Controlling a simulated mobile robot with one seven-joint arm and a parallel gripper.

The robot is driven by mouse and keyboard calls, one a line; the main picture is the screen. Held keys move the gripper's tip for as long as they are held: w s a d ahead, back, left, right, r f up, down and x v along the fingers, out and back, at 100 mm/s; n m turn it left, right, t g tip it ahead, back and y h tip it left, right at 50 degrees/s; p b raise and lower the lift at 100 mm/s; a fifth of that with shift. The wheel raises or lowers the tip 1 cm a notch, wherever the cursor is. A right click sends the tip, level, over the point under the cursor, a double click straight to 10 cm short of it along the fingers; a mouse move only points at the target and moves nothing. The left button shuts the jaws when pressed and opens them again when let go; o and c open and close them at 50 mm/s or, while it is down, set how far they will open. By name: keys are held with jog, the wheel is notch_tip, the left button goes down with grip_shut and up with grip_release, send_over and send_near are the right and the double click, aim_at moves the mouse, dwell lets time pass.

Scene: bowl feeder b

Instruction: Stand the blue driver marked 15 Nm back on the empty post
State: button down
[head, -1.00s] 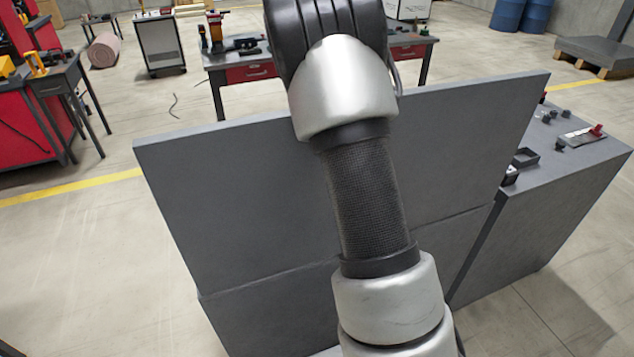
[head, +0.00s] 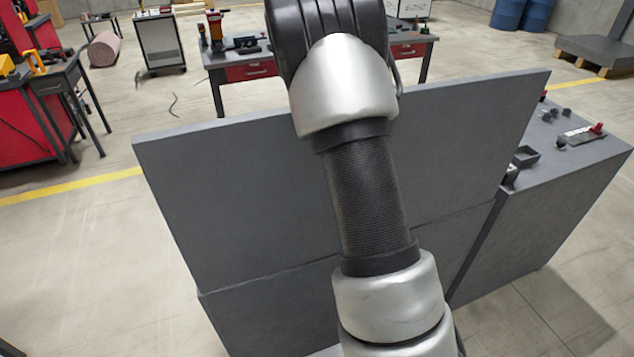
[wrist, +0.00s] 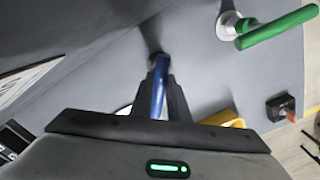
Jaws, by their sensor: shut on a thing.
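In the wrist view the blue driver (wrist: 158,98) is between the dark fingers of my gripper (wrist: 158,76), which is shut on it. A dark end of the driver points away from me toward the grey surface. I cannot tell whether that end touches anything. The 15 Nm marking is not readable. The empty post cannot be made out. In the head view my arm and an upright grey panel (head: 235,200) hide the gripper and the driver.
Close by in the wrist view are a green handle (wrist: 275,27) at a round white base, a yellow object (wrist: 222,119) and a small black block with an orange part (wrist: 281,107). A grey bench (head: 575,165) with small parts stands right of the panel.

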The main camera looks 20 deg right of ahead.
jog(key=c, duration=1.6)
grip_release()
